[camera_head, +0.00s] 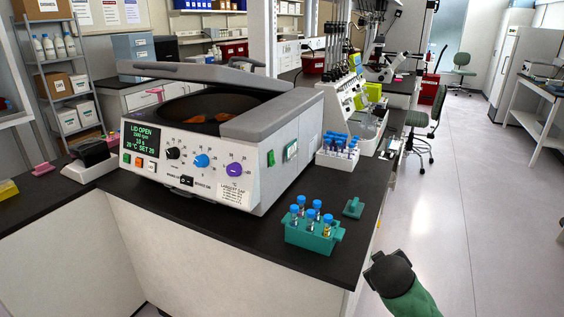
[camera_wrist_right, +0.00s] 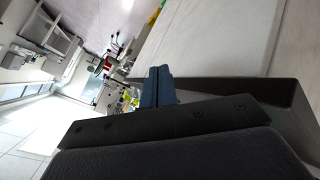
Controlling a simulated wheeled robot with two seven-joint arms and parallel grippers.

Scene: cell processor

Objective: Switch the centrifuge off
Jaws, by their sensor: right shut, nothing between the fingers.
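The centrifuge (camera_head: 215,140) stands on the dark bench in the head view, its lid (camera_head: 180,75) raised and its bowl visible. Its lit display (camera_head: 147,140) reads "LID OPEN". My right gripper (camera_wrist_right: 158,86) is shut and empty in the wrist view, away from the centrifuge. My left gripper is not in view.
A teal rack (camera_head: 312,234) with several blue-capped tubes stands at the bench's front right, near a small teal block (camera_head: 353,208). A white rack (camera_head: 338,155) of tubes stands behind. Part of my right arm shows beyond the bench edge. The floor (camera_head: 480,210) at right is clear.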

